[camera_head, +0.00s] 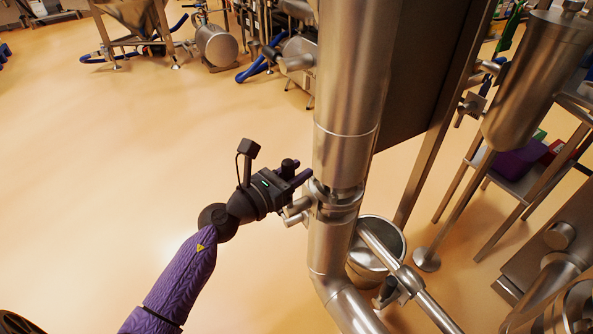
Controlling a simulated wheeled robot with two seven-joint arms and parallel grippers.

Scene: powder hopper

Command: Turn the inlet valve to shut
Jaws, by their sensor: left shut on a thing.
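A thick steel pipe (345,85) runs down through the middle of the camera_head view and bends at the bottom. The inlet valve (336,195) is a clamped steel ring section on this pipe. A short steel valve handle (297,211) sticks out from its left side. My left gripper (303,178) reaches in from the lower left and lies against the left side of the valve. It is shut on the valve handle; its fingers partly hide where the handle meets the valve. My right gripper is not in view.
A steel bucket (377,250) stands behind the pipe, with a slanting thinner pipe (392,262) in front of it. A steel vessel (535,80) and a shelf with a purple bin (520,160) are at right. The floor (110,160) at left is clear.

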